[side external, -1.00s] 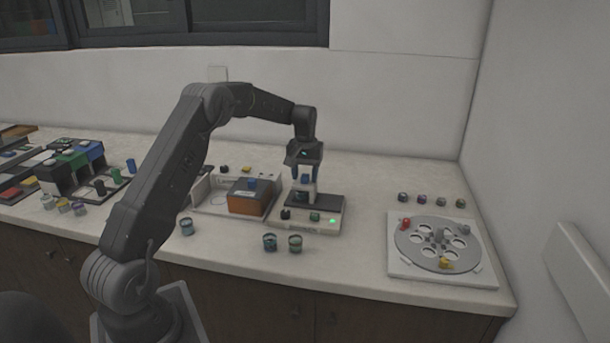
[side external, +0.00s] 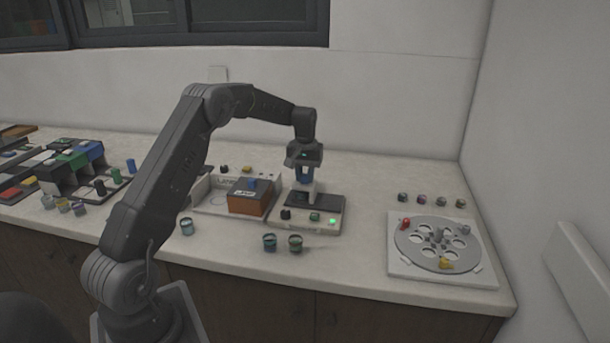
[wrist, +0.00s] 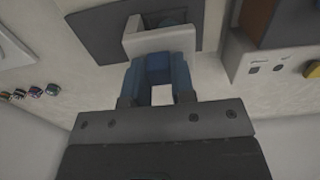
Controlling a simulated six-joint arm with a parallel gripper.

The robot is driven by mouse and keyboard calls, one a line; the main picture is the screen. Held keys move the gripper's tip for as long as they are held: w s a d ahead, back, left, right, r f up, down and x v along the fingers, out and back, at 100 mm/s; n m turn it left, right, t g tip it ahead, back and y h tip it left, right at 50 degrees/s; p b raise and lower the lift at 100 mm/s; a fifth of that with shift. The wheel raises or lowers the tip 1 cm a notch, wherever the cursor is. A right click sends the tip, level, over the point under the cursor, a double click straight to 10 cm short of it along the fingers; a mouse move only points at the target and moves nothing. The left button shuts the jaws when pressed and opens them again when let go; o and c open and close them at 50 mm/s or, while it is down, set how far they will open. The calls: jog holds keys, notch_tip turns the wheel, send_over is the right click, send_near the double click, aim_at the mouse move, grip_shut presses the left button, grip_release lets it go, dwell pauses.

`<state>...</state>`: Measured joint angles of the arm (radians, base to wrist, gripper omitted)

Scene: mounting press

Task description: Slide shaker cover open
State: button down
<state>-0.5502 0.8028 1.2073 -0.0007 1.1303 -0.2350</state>
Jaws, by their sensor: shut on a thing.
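The shaker (side external: 310,218) is a low light-grey box with a green light on its front, right of centre in the side view. Its flat dark cover (side external: 325,202) lies on top and bears a white upright handle (side external: 304,188). My gripper (side external: 304,174) points down over the cover, with its blue fingers shut on the handle. In the wrist view, the blue fingers (wrist: 160,78) meet the white handle (wrist: 150,40), and the dark cover (wrist: 100,35) spreads behind it. The fingers hide part of the handle.
An orange-brown box (side external: 247,203) stands just left of the shaker. Two small jars (side external: 270,242) stand in front. A round plate device (side external: 440,270) is at the right, with several small jars behind it. The counter between it and the shaker is clear.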

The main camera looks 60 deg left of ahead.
jog(key=w+d, duration=0.5)
jog(key=d, duration=0.1)
jog(key=shift+w, duration=0.4)
jog(key=c, duration=1)
grip_release()
jog(key=shift+o, duration=0.2)
jog(key=shift+r, duration=0.3)
notch_tip(320, 180, up, 13)
jog(key=shift+r, duration=0.15)
